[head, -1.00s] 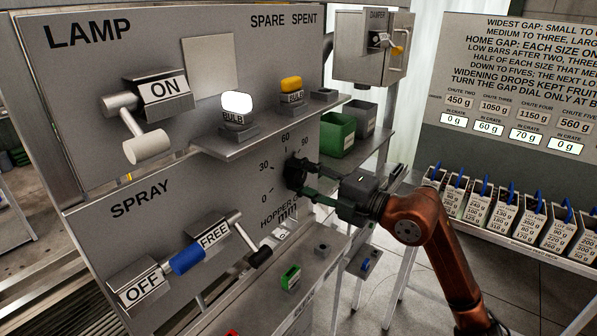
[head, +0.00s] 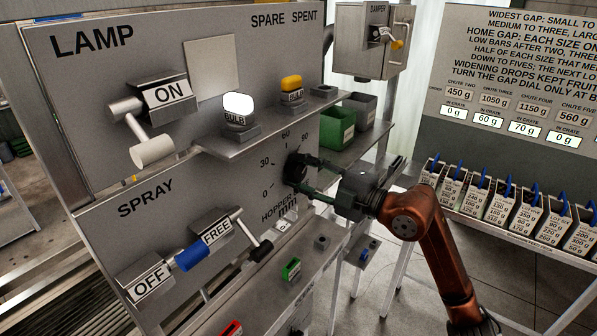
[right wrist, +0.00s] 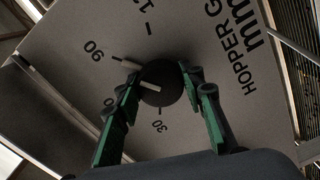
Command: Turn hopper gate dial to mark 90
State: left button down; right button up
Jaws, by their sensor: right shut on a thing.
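The hopper gate dial (head: 294,166) is a round black knob on the grey panel, with marks 0, 30, 60 and 90 around it in the head view. My right gripper (head: 304,174) has its two green fingers on either side of the knob and is shut on it. In the right wrist view the dial (right wrist: 165,88) sits between the fingertips (right wrist: 162,78). A white line on the knob points left, seemingly between the 60 and 90 marks. The left finger partly covers the 60. A pale bar lies near the 90 tick. My left gripper is not in view.
A shelf with the bulb blocks (head: 238,108) juts out above the dial to the left. The spray lever (head: 258,250) sticks out at lower left. Green bin (head: 338,126) and damper box (head: 365,45) are behind. Labelled crates (head: 500,205) stand at right.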

jog(key=shift+d, duration=0.1)
jog(key=o, duration=1.1)
jog(key=shift+w, duration=0.15)
jog(key=shift+o, duration=0.3)
jog(key=v, duration=1.2)
